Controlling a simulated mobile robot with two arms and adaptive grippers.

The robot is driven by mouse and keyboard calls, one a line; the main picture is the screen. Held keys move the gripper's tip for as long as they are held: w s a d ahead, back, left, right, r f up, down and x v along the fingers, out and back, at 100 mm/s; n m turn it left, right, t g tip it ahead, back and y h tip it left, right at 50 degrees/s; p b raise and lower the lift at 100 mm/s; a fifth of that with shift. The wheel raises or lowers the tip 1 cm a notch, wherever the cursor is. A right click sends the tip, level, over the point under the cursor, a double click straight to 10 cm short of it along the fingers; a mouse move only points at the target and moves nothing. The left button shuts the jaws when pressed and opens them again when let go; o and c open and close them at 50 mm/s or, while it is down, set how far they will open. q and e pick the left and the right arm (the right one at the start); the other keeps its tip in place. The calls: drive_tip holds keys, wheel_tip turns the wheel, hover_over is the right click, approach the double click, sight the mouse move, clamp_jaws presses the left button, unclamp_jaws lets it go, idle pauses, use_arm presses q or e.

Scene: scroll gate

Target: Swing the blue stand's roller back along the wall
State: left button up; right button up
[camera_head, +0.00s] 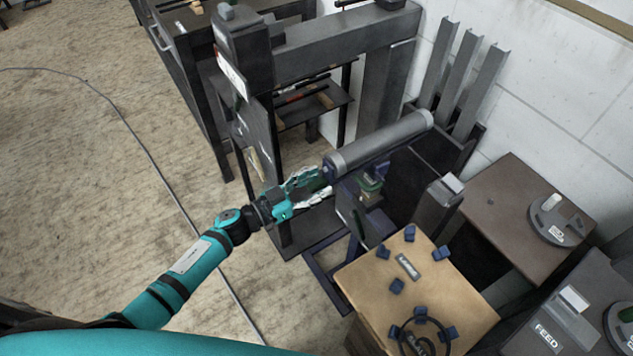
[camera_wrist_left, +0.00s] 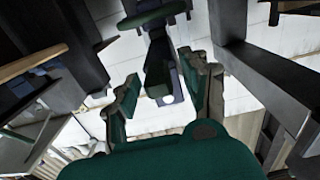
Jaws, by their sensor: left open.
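The grey roller (camera_head: 382,142) lies slanted at the middle right of the head view, its far end towards the wall. A dark blue bracket sits at its near end. The blue stand (camera_head: 322,272) shows as dark blue legs below it, partly hidden by dark panels. My left gripper (camera_head: 308,185) is at the roller's near end; contact cannot be told. In the left wrist view my left gripper (camera_wrist_left: 160,92) has its green fingers spread apart. A dark upright part (camera_wrist_left: 157,70) with a pale tip shows between or beyond them. My right gripper is not in view.
A tall dark machine frame (camera_head: 330,48) stands behind the gripper. A wooden-topped box (camera_head: 378,290) with several blue blocks is at the front right. Several upright metal channels (camera_head: 462,80) lean by the white wall (camera_head: 560,90). Open floor (camera_head: 90,150) lies left, crossed by a cable.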

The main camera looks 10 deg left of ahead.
use_arm(q)
drive_tip(key=shift+w+d, duration=0.15)
clamp_jaws()
idle(0.4)
